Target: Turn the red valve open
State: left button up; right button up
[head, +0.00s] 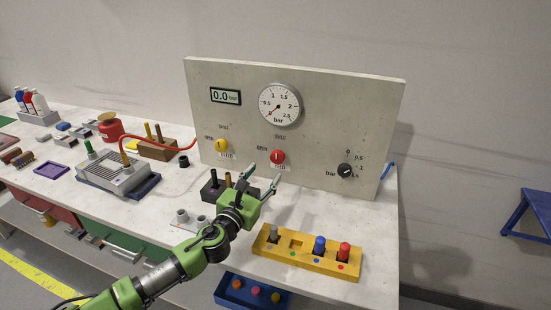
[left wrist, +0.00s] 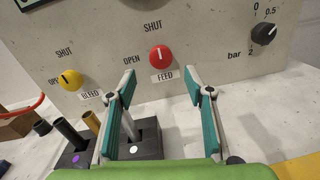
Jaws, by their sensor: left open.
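The red valve (head: 277,156) is a round knob on the upright grey panel (head: 330,105), labelled FEED below, SHUT above and OPEN at its left. In the left wrist view the red valve (left wrist: 161,57) has a white mark pointing up toward SHUT. My left gripper (head: 262,178) is open and empty, in front of and a little below the valve. In the left wrist view my left gripper's fingers (left wrist: 160,78) stand either side below the knob, apart from it. My right gripper is not in view.
A yellow BLEED valve (head: 221,146) is left of the red one, a black knob (head: 345,170) to the right. The display (head: 225,96) reads 0.0 bar above. A dark block with posts (head: 212,188) stands under my gripper; a yellow peg block (head: 295,262) is in front.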

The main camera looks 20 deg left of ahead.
aim_at(276, 159)
pick_arm(q)
jog(key=w, duration=0.5)
jog(key=w+d, duration=0.1)
jog(key=w, duration=0.2)
jog(key=shift+f, duration=0.1)
jog(key=shift+w, duration=0.65)
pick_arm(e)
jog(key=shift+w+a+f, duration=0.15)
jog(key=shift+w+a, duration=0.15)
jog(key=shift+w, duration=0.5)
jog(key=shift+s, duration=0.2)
pick_arm(q)
jog(key=c, duration=1.1)
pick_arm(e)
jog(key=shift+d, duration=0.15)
